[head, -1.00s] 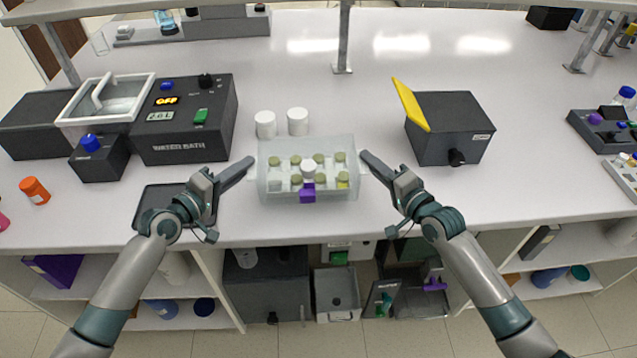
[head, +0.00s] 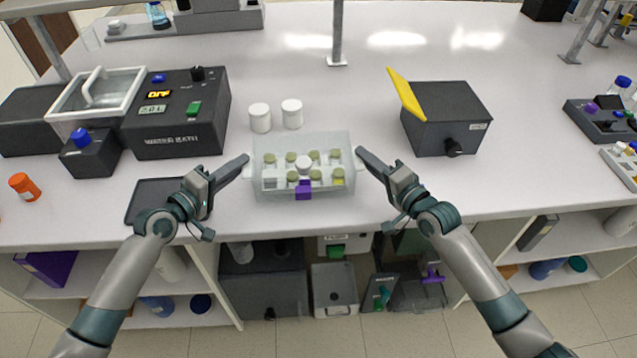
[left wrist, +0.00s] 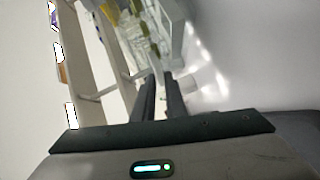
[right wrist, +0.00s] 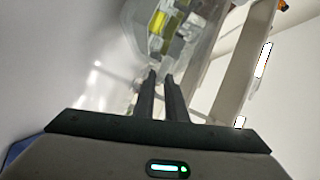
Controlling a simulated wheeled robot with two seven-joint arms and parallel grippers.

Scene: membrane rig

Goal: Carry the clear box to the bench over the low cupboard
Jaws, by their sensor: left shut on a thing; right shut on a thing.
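The clear box (head: 263,187) is in the middle of the head view, near the bench's front edge. It is see-through, holds several vials with greenish caps and a white round piece, and has a purple tab (head: 304,190) at its front. My left gripper (head: 246,160) is shut on its left end, and my right gripper (head: 359,153) is shut on its right end. Part of the box shows beyond the fingers in the left wrist view (left wrist: 147,32) and right wrist view (right wrist: 153,40). It looks level; I cannot tell if it touches the bench (head: 400,195).
A water bath (head: 180,135) and a dark flat pad (head: 145,200) are on the left. Two white pots (head: 260,117) stand just behind the box. A dark box with a yellow flap (head: 448,120) is at right. Open shelves (head: 190,300) lie below the bench.

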